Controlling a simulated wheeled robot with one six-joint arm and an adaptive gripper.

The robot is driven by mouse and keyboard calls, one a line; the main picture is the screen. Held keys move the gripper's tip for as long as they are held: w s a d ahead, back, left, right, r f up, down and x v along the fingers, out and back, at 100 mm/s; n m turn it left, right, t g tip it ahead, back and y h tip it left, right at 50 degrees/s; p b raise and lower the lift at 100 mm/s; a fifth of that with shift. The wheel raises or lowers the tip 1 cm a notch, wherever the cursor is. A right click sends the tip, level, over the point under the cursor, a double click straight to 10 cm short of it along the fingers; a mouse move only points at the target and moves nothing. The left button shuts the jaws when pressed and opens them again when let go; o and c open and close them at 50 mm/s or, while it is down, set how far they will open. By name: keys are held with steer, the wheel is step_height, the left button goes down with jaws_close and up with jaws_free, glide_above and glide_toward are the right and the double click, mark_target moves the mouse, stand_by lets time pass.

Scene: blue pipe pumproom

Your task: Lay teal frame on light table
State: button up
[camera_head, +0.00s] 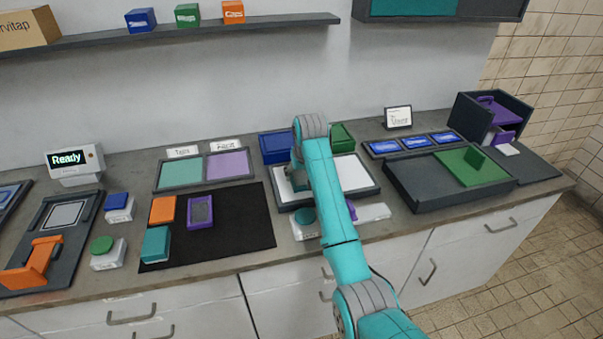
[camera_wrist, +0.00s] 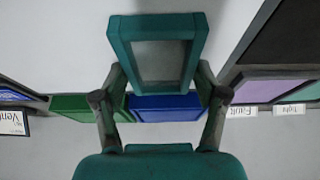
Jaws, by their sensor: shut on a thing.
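The teal frame (camera_wrist: 118,40) is a rectangular ring with an open middle. In the wrist view my gripper (camera_wrist: 163,88) is shut on it, with one finger at each side. In the head view my gripper (camera_head: 296,181) is over the left part of the light table (camera_head: 354,172), a white panel with a dark rim; my arm covers part of both. The teal frame cannot be made out clearly in the head view. I cannot tell whether it touches the panel.
A blue bin (camera_head: 275,147) and a green bin (camera_head: 342,138) stand behind the light table. A black mat (camera_head: 240,220) at left holds a purple frame (camera_head: 201,212), an orange piece (camera_head: 162,209) and a teal piece (camera_head: 155,243). A dark tray (camera_head: 425,185) stands at right.

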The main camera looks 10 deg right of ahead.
steer(key=shift+f, duration=0.1)
steer(key=o, duration=1.2)
steer(key=shift+c, duration=0.2)
steer(key=v, duration=1.2)
steer(key=shift+s, duration=0.1)
